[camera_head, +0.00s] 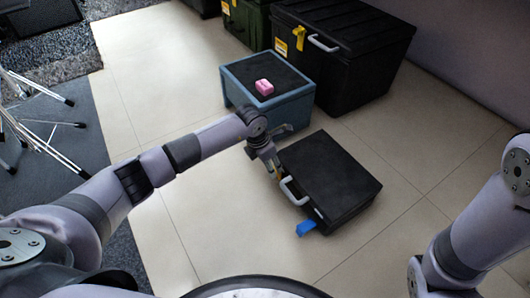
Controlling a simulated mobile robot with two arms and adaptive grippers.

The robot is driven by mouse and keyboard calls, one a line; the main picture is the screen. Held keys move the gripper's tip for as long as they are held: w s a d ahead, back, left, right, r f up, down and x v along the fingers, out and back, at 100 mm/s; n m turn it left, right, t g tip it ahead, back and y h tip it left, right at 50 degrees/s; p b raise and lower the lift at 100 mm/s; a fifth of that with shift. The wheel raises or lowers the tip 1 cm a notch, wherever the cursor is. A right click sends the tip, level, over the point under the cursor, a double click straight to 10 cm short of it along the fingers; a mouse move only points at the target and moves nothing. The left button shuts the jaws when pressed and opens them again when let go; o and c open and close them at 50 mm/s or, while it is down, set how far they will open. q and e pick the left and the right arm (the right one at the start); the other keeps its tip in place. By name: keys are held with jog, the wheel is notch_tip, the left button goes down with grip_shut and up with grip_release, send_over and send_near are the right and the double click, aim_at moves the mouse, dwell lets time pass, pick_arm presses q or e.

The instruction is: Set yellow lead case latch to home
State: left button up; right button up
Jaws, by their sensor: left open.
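A black case (335,175) lies on the tiled floor, with a white handle (291,192) on its left side. A small yellow part (279,171), which looks like the yellow latch, shows at the case's left edge, above the handle. A blue tab (306,228) sticks out near the case's lower left corner. My left gripper (273,168) is open, with its fingers pointing down beside the yellow part. The fingers partly cover it, so I cannot tell whether they touch it or how the latch is set. My right arm comes in at the right, but its gripper is not in view.
A blue box (295,108) with a dark top stands behind the case and carries a pink block (264,87). A large black case (360,40) and a green case (243,22) stand farther back. Metal stand legs (45,140) are at the left. Floor right of the near case is clear.

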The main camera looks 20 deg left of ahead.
pick_arm(q)
jog(key=v, duration=0.8)
jog(key=shift+r, duration=0.25)
jog(key=shift+a, duration=0.1)
